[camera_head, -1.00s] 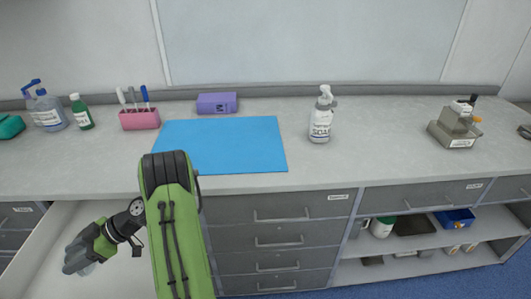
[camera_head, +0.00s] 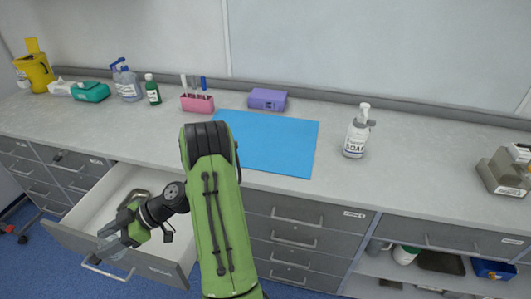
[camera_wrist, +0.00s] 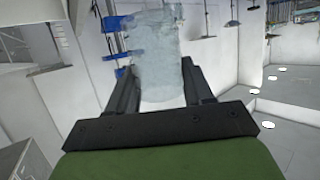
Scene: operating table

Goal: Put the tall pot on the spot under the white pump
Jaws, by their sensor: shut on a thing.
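My gripper (camera_head: 116,240) is at the lower left in the head view, over the front part of the open drawer. It is shut on a pale, see-through tall pot (camera_wrist: 155,50), which stands between the two fingers in the wrist view. In the head view the pot is small and mostly hidden by the fingers. A soap bottle with a white pump (camera_head: 357,135) stands upright on the counter, right of the blue mat. The surface beneath the bottle is hidden by it.
On the counter (camera_head: 420,160) are a blue mat (camera_head: 270,142), a purple box (camera_head: 267,99), a pink holder (camera_head: 197,103), a blue-pump bottle (camera_head: 127,86) and a grey device (camera_head: 505,172). Counter right of the soap bottle is clear.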

